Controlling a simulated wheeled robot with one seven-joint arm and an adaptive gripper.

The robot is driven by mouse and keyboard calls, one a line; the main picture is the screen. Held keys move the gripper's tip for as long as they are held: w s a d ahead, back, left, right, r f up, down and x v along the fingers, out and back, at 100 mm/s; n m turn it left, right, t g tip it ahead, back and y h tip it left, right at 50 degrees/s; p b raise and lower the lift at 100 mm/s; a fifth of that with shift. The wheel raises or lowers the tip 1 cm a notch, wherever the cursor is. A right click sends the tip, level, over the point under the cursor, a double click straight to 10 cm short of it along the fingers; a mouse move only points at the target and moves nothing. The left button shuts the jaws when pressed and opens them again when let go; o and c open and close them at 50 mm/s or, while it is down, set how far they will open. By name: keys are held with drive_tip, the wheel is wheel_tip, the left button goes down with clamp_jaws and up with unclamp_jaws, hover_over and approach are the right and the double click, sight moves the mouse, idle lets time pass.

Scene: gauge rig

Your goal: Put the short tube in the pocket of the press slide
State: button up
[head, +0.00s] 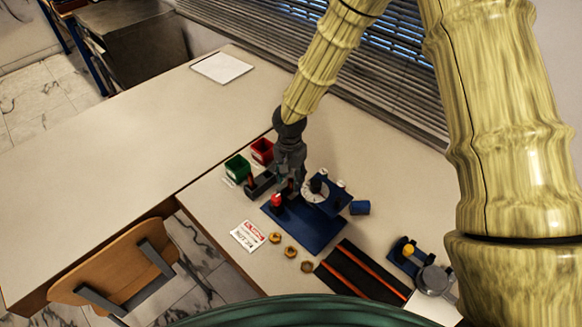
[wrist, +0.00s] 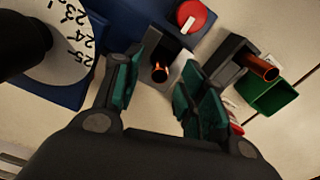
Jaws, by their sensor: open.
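My gripper (head: 290,190) is over the blue press base (head: 318,232) in the head view. In the wrist view its two fingers (wrist: 158,88) are apart, with nothing pinched between them. Beyond the fingertips is a grey block, which looks like the press slide (wrist: 160,49). A copper-coloured tube end (wrist: 159,73), apparently the short tube, shows in the block's dark pocket; its depth is unclear. Another copper tube (wrist: 262,67) sticks out of a dark holder (wrist: 235,52) to the right. The holder is beside the gripper in the head view (head: 263,186).
A red knob (head: 277,201) and a dial (head: 315,190) stand close to my gripper. Green (head: 237,168) and red (head: 262,151) bins are to the left. Several brass nuts (head: 290,252), a black tray with orange rods (head: 345,283) and a gauge (head: 433,281) lie nearer. The left table is mostly clear.

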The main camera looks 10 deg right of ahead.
sight(291, 190)
drive_tip(key=shift+f, duration=1.2)
clamp_jaws()
drive_tip(key=shift+s+a, duration=0.1)
drive_tip(key=shift+c, duration=0.3)
unclamp_jaws()
drive_tip(key=shift+r, duration=0.1)
